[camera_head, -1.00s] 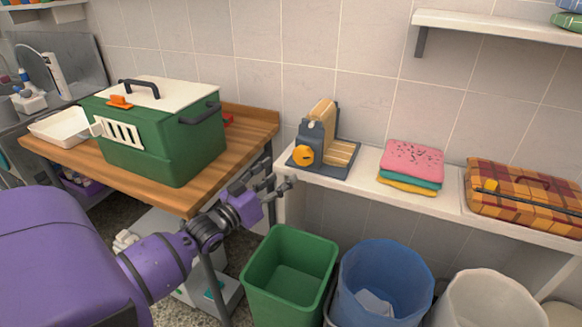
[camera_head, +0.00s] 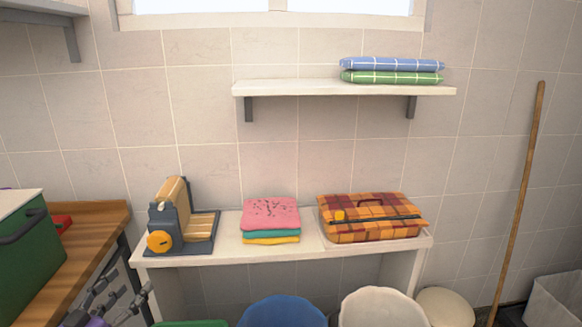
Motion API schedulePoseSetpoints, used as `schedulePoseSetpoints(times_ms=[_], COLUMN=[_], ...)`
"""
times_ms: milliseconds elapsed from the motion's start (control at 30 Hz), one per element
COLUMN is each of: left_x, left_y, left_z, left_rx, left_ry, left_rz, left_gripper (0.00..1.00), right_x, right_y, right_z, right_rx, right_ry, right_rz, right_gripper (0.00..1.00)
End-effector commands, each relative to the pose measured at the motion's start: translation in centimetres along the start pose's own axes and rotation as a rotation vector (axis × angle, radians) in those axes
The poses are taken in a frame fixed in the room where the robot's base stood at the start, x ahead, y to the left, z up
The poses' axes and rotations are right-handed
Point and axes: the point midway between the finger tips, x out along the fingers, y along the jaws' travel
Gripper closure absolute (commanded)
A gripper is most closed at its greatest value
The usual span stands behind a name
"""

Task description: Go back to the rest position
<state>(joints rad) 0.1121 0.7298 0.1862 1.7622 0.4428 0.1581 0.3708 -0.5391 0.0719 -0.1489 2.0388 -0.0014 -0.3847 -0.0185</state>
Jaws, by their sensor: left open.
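My left gripper (camera_head: 112,304) shows at the bottom left of the head view, its dark fingers apart and empty. Its purple part is cut off by the lower frame edge. It is below and in front of the white bench (camera_head: 290,250), beside the wooden table (camera_head: 95,222), and touches nothing that I can see. My right gripper is out of the picture.
On the bench stand a grey and orange device (camera_head: 172,215), folded towels (camera_head: 271,214) and a plaid case (camera_head: 370,217). A green carrier (camera_head: 25,262) is on the table. Blue (camera_head: 282,312) and white (camera_head: 382,308) bins stand below. A pole (camera_head: 517,200) leans at right.

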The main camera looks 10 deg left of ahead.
Motion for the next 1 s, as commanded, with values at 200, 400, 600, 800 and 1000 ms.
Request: schedulePoseSetpoints(times_ms=[200,400,600,800,1000], left_x=[-6.4,-17.6,-28.0,-33.0,-34.5], left_y=[5.3,12.3,20.8,25.5,25.6], left_z=[10.5,17.6,19.1,18.1,18.5], left_rx=[0.178,0.233,0.182,0.072,0.06], left_ry=[-0.312,-0.597,-0.792,-0.844,-0.866], left_rz=[-0.015,-0.013,-0.02,-0.056,-0.068], left_gripper=[0.39,0.39,0.39,0.39,0.39], right_x=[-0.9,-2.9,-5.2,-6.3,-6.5], right_y=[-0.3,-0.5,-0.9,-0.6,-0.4], right_z=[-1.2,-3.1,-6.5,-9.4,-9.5], right_rx=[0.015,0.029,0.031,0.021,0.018], right_ry=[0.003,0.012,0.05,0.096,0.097], right_rz=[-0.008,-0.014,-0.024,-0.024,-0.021], right_gripper=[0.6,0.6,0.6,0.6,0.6])
